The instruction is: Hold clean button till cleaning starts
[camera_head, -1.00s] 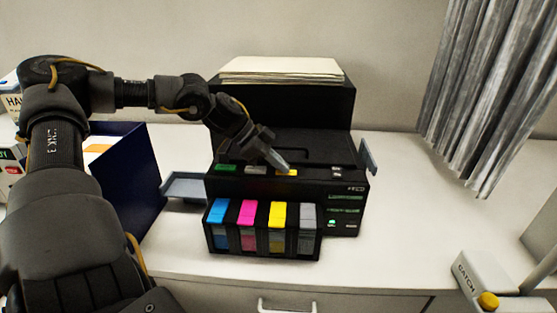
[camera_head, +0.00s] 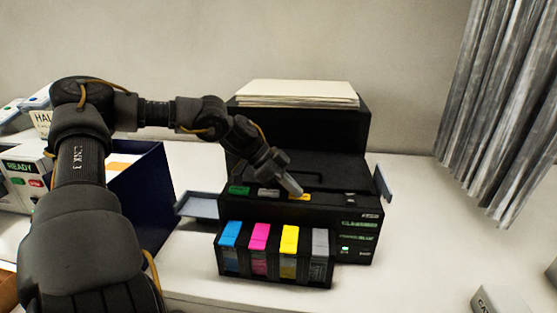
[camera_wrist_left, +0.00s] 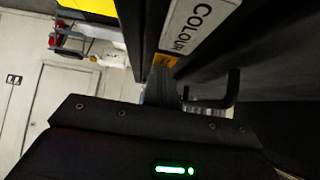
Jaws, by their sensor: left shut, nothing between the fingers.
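The black printer (camera_head: 235,212) stands on the white counter. Its top front edge carries a green button (camera_head: 239,190), a grey button (camera_head: 268,192) and a yellow button (camera_head: 300,197). My left gripper (camera_head: 295,190) is shut and empty, its tips pointing down at the yellow button and partly covering it. I cannot tell whether they press it down. Small green text shows on the printer's front panel (camera_head: 360,224), too small to read surely. The left wrist view shows a label reading COLOUR (camera_wrist_left: 197,22) close to the fingers. My right gripper is not in view.
Blue, magenta, yellow and grey ink tanks (camera_head: 274,252) sit at the printer's front. Paper (camera_head: 298,92) is stacked at its back. A dark blue box (camera_head: 145,195) is at left, grey curtains (camera_head: 495,110) at right.

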